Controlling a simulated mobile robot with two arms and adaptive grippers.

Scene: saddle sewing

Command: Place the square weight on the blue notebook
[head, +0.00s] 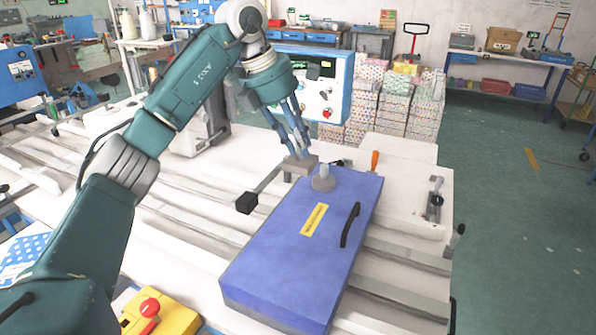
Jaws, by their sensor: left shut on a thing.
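My left gripper (299,152) points down and is shut on a grey square weight (299,166). The weight is at the far left corner of the blue notebook (280,262); I cannot tell whether it touches the cover. The notebook looks like a thick blue block, with a yellow label (314,220) and a black handle-like piece (350,225) on top. A grey round weight with a knob (323,180) stands on its far end, just right of the square weight. My right gripper is not in view.
A black block on a bar (246,203) lies left of the notebook. An orange-handled tool (374,161) and a metal clamp (435,200) are at the right. A yellow box with a red button (160,312) is at the front left. The notebook's middle is mostly clear.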

